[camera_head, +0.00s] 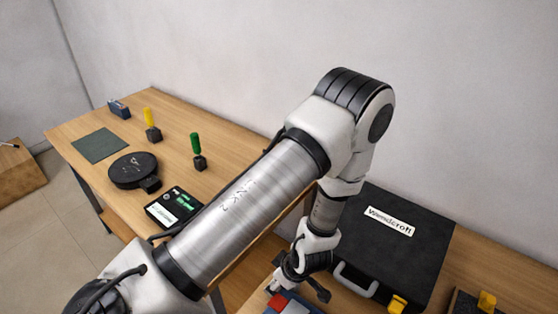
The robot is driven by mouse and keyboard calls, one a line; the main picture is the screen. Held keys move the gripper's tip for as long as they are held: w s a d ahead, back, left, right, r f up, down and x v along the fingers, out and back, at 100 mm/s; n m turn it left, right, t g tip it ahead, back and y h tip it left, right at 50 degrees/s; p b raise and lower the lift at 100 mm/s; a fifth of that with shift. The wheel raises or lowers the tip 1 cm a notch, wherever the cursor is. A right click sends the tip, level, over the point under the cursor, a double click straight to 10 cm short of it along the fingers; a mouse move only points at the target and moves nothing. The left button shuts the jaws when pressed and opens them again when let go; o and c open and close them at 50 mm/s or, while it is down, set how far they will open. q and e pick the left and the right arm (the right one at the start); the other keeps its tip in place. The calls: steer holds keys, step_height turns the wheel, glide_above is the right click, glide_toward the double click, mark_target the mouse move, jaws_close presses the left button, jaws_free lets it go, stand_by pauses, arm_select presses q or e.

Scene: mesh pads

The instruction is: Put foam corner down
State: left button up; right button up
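I cannot identify the foam corner with certainty in the head view. One arm comes in from the lower left, rises to an elbow, and bends down to my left gripper (282,287) near the bottom edge. Its fingertips are small and partly hidden, so I cannot tell whether it is open or shut, or whether it holds anything. A red, blue and white object (291,303) lies directly below it, cut off by the frame edge. My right gripper is not in view.
A large black case (385,245) with a handle lies right of the gripper. Yellow pieces (398,303) (487,300) are at the lower right. The left table holds a green mat (100,145), black disc (133,170), black device (174,207) and yellow- and green-handled items (151,124) (197,150).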

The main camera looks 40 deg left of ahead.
arm_select(q)
steer(key=shift+s+f, duration=0.1)
steer(key=shift+f, duration=0.15)
steer(key=o, duration=0.9)
steer(key=shift+w, duration=0.25)
steer(key=shift+s+r, duration=0.15)
steer(key=shift+r, duration=0.35)
steer(key=p+v, duration=0.5)
steer(key=v, duration=0.6)
steer(key=shift+d+r, duration=0.15)
steer(key=shift+r, duration=0.05)
